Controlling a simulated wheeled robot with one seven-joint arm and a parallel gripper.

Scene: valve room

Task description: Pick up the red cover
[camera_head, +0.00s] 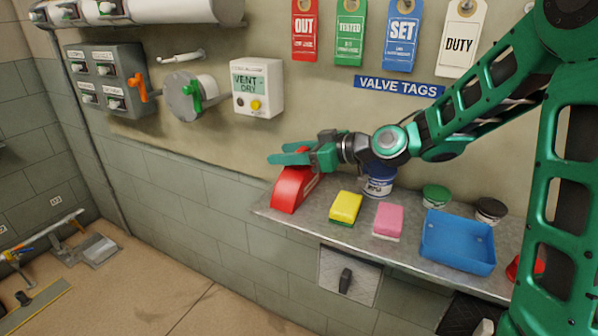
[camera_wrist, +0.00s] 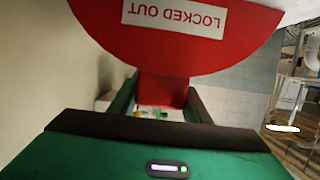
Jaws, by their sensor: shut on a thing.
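The red cover (camera_head: 291,189) is at the left end of the grey shelf (camera_head: 315,215). My gripper (camera_head: 287,157) is at its top, with the green fingers pointing left toward the wall. In the wrist view, the red cover (camera_wrist: 180,50) fills the upper middle, and its white "LOCKED OUT" label shows upside down. A narrower red part of it sits between the two fingers of my gripper (camera_wrist: 160,98), which is shut on it. I cannot tell whether the cover's bottom touches the shelf.
On the shelf, right of the cover, are a yellow sponge (camera_head: 345,207), a pink sponge (camera_head: 388,220), a blue tray (camera_head: 457,243), a blue-and-white can (camera_head: 378,184) and green (camera_head: 436,195) and dark (camera_head: 490,210) lidded pots. A vent-dry box (camera_head: 257,89) and valve handles (camera_head: 186,95) are on the wall.

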